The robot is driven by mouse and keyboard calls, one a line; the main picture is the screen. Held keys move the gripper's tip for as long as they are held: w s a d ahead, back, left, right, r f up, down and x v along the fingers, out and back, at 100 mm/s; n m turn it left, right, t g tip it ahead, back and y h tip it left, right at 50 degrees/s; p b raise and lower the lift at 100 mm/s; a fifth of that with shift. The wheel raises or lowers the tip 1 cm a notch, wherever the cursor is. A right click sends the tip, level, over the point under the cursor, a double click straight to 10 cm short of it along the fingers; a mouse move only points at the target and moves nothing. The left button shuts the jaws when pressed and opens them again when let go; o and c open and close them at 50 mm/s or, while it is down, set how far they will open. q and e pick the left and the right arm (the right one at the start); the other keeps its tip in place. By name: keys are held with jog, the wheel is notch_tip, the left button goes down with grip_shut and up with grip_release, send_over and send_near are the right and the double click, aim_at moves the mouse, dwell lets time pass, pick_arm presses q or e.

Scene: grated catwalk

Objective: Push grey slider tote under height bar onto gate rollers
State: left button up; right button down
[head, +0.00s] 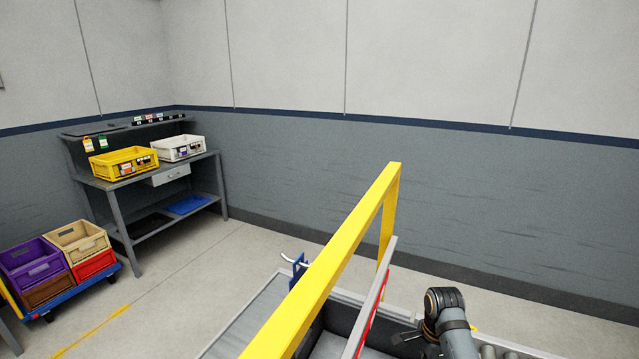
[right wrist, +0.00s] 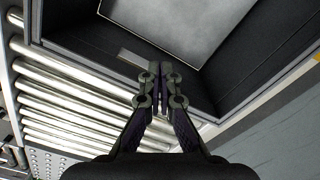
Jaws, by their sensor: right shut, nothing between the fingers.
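The yellow height bar (head: 335,245) crosses the lower middle of the head view on a yellow post. The dark grey tote (head: 340,318) is partly visible beneath and beside it, its near part cut off by the frame. In the right wrist view the tote's dark wall (right wrist: 75,37) and pale inside floor fill the top. Metal rollers (right wrist: 75,95) lie beside the tote at left. My right gripper (right wrist: 162,72) is shut and empty, its fingertips overlapping the tote's wall in the picture; I cannot tell whether they touch. My left gripper is not in view.
A grey rail with a red stripe (head: 373,300) slants beside the yellow bar. A blue bracket (head: 299,270) stands left of it. A workbench (head: 120,205) with yellow and white bins and a blue cart (head: 95,278) with crates stand at left. Floor between is clear.

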notch_tip(320, 180, down, 4)
jog(key=shift+r+b, duration=0.1)
jog(key=shift+b, duration=0.25)
